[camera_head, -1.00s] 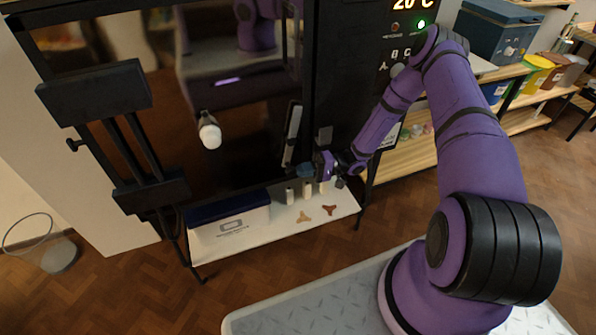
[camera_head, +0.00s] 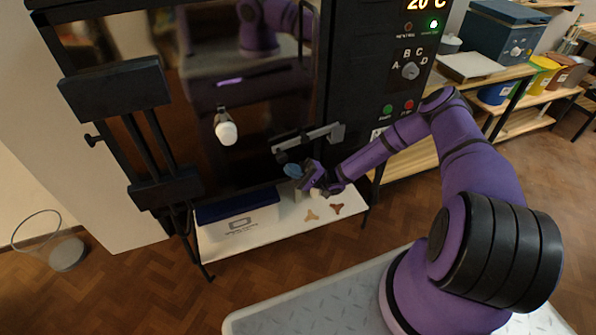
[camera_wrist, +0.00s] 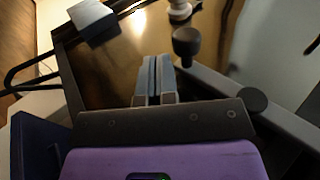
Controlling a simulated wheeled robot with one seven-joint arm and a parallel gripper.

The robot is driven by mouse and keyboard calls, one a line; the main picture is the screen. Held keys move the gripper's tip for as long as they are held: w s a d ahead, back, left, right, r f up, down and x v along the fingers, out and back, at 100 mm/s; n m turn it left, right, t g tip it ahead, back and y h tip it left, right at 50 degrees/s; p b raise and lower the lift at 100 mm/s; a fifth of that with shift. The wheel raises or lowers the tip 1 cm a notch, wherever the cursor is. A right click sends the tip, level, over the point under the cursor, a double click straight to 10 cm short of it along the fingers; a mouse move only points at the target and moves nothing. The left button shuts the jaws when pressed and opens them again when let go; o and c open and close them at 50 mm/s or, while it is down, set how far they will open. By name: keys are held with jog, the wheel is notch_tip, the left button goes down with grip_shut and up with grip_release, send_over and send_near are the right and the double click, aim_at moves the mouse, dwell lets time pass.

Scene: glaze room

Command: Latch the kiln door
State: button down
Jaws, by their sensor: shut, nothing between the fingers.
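The kiln (camera_head: 345,75) has a dark, glossy door (camera_head: 190,120) that looks closed against its frame. The grey latch bar (camera_head: 308,137) lies nearly level across the door's right edge. Its right end is at a grey bracket (camera_head: 337,132) on the frame; I cannot tell whether it is fully seated. My gripper (camera_head: 296,171) is just below the bar, shut and empty. In the wrist view, the shut fingers (camera_wrist: 155,78) are left of a dark knob (camera_wrist: 187,44), with the latch bar (camera_wrist: 225,95) running down to the right. Contact is unclear.
A white knob (camera_head: 226,131) sticks out of the door. Below is a white shelf (camera_head: 255,238) with a blue-lidded box (camera_head: 238,222) and small tan and red-brown pieces. The control panel (camera_head: 410,70) is right of the door. A wire basket (camera_head: 50,240) stands at left.

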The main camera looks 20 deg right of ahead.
jog(key=shift+a+r, duration=0.6)
jog(key=shift+r, duration=0.2)
jog(key=shift+a+r, duration=0.55)
jog(key=shift+r, duration=0.25)
notch_tip(320, 180, down, 14)
jog(key=s+d, duration=0.1)
jog(key=d, duration=0.1)
jog(key=shift+r, duration=0.1)
